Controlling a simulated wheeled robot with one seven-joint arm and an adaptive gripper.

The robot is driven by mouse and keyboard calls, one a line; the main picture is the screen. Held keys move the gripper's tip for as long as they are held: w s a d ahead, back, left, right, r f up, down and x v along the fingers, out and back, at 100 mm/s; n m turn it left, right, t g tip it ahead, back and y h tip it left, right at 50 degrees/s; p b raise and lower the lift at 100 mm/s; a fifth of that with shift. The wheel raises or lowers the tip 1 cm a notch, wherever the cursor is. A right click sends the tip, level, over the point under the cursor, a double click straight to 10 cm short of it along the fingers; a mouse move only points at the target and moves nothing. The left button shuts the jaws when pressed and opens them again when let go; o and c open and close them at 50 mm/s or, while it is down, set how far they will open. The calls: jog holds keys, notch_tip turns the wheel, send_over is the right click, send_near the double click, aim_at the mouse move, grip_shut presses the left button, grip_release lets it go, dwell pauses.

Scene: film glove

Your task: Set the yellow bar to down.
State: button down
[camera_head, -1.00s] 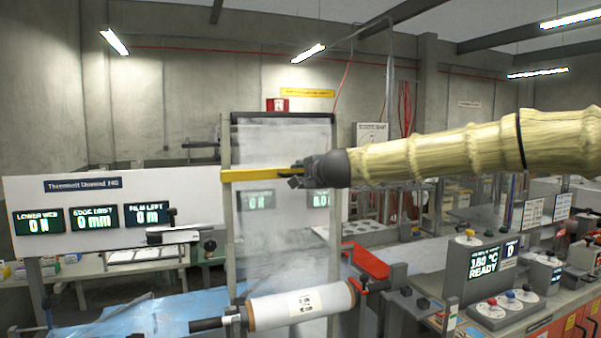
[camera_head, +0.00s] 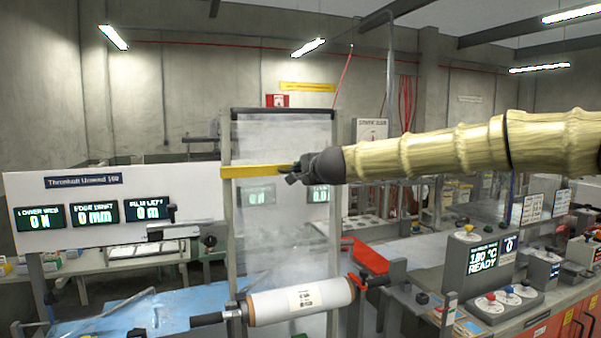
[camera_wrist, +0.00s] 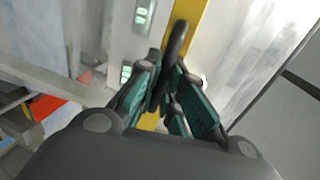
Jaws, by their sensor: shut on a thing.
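The yellow bar (camera_head: 255,171) lies roughly level across the upper part of the tall frame with the translucent film sheet (camera_head: 285,215). My gripper (camera_head: 295,172) is at the bar's right end. The wrist view also shows the yellow bar (camera_wrist: 187,22), with a dark rod or handle (camera_wrist: 177,45) passing between the fingers of my gripper (camera_wrist: 168,92). The fingers are closed around that part at the bar. The exact contact is partly hidden by the fingers.
A white film roll (camera_head: 300,301) is below the sheet. A white panel with several displays (camera_head: 97,215) stands left. A red tray (camera_head: 370,256) and a control console (camera_head: 490,275) are at right. The space in front of the film sheet looks clear.

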notch_tip(320, 180, down, 11)
jog(key=b, duration=0.8)
jog(key=shift+r, duration=0.2)
jog(key=shift+f, duration=0.1)
jog(key=c, duration=1.5)
grip_release()
jog(key=shift+r, duration=0.25)
jog(key=v, duration=1.2)
jog(key=shift+f, duration=0.2)
